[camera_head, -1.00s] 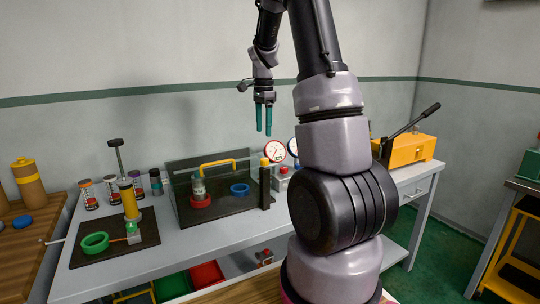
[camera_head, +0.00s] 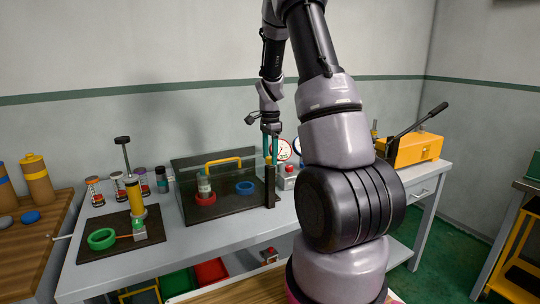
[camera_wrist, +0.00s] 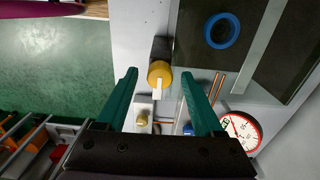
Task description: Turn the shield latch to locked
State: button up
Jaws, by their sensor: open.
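The shield latch is a yellow knob (camera_wrist: 160,72) with a white pointer, on top of a black post (camera_head: 270,188) at the right end of the clear shield (camera_head: 222,177). In the wrist view the pointer points toward the bottom of the picture. My gripper (camera_wrist: 158,76) is open, with one teal finger on each side of the knob and visible gaps between. In the head view my gripper (camera_head: 271,150) points down just over the post, and its fingers partly cover the knob. I cannot tell whether the fingertips are level with the knob.
A blue ring (camera_wrist: 222,30) and a red ring (camera_head: 201,198) are behind the shield. A pressure gauge (camera_wrist: 240,132) and a small box with a red button (camera_head: 288,170) stand close by on the right. A yellow pump (camera_head: 413,150) sits farther right.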

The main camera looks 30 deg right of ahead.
grip_shut()
jog(key=shift+n, duration=0.3)
jog(key=n, duration=1.7)
jog(key=shift+n, duration=0.3)
dwell(0.4)
